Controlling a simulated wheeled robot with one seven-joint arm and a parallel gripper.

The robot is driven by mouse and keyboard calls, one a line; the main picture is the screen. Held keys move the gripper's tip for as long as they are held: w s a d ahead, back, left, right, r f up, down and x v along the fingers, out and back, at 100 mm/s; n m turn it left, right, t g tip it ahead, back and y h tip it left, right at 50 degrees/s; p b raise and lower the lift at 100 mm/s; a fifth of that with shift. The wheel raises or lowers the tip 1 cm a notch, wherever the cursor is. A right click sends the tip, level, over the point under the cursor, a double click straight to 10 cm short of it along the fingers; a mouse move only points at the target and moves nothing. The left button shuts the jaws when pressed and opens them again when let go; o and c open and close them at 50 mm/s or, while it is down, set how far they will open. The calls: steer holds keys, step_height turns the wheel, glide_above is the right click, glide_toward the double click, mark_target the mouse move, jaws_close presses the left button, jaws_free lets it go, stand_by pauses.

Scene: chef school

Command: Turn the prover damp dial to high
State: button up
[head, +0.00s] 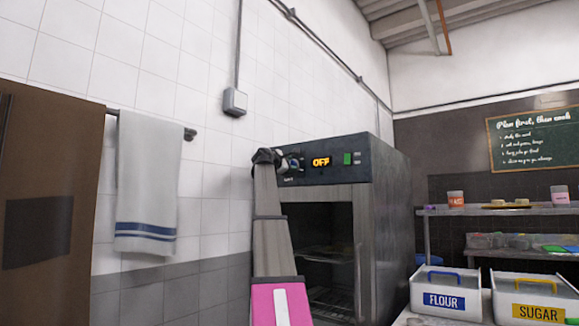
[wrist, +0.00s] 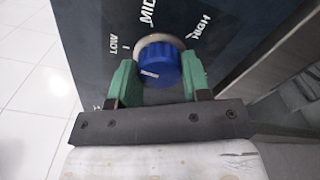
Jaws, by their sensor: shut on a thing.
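The prover (head: 385,215) is a steel cabinet with a dark control panel on top. Its display (head: 321,161) reads OFF in orange. The blue damp dial (wrist: 158,66) shows in the wrist view, with LOW to its left, MID above and HIGH to its right. A short white mark shows at the lower left of the dial's face. My gripper (wrist: 159,74) has a green finger on each side of the dial and is shut on it. In the head view my gripper (head: 277,158) is at the panel's left end and covers most of the dial.
A green switch (head: 348,158) is right of the display. A towel (head: 147,180) hangs on a wall rail at left. FLOUR (head: 445,300) and SUGAR (head: 537,311) bins stand on a counter at lower right. A shelf (head: 500,210) is behind them.

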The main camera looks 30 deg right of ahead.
steer(key=m, duration=2.2)
steer(key=shift+f+m, duration=0.15)
steer(key=shift+m, duration=0.25)
stand_by(0.3)
steer(key=o, duration=0.9)
steer(key=v, duration=1.1)
